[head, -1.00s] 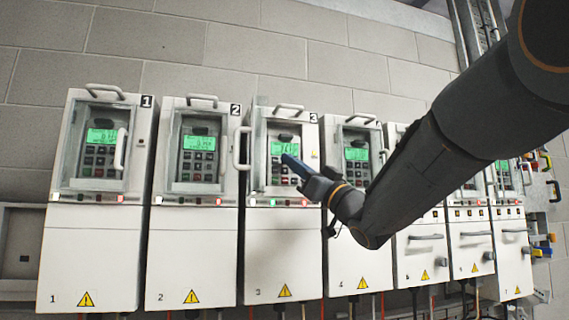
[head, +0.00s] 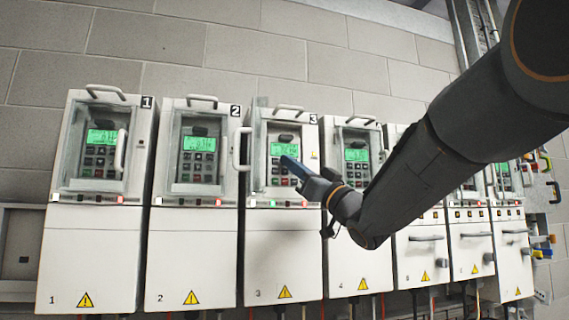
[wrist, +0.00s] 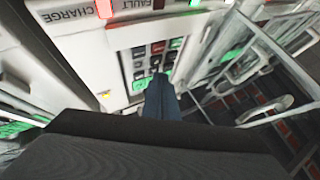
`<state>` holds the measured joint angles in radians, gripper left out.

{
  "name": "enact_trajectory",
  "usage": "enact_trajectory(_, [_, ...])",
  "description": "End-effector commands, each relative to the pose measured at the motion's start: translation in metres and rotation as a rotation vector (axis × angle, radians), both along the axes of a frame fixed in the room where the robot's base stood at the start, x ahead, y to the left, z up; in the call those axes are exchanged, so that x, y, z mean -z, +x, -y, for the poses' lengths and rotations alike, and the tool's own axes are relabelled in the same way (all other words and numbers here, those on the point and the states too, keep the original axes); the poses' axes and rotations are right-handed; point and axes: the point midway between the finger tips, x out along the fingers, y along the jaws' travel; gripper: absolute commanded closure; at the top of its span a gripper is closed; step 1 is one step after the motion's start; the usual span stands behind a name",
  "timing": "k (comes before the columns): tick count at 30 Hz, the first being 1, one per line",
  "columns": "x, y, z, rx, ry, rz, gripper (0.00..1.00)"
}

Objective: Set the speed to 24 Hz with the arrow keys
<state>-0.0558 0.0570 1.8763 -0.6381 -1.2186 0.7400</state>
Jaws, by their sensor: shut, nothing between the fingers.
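My gripper (head: 287,160) is shut and empty, its fingertips at the keypad of drive 3 (head: 285,236), whose door stands open to the left. The green display (head: 284,149) of drive 3 is lit just above the fingertips; its digits are too small to read. In the wrist view my gripper (wrist: 158,80) points at the keypad (wrist: 150,55), which has dark, red and green keys. The fingers hide part of the keypad, so I cannot tell which key they are at or whether they touch it.
Drive 1 (head: 90,250) and drive 2 (head: 190,255) stand to the left, drive 4 (head: 355,240) to the right, with more drives beyond. Their displays glow green. The open door (head: 242,148) of drive 3 has a white handle and sticks out beside the keypad.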

Motion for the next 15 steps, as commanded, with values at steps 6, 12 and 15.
enact_trajectory(6, [0.0001, -0.0001, -0.0001, 0.0, 0.0, 0.0, 1.0])
enact_trajectory(12, [-0.0004, -0.0039, 0.001, 0.001, 0.0, 0.001, 1.0])
enact_trajectory(15, [-0.0001, -0.0081, 0.0023, 0.001, 0.0, 0.001, 1.0])
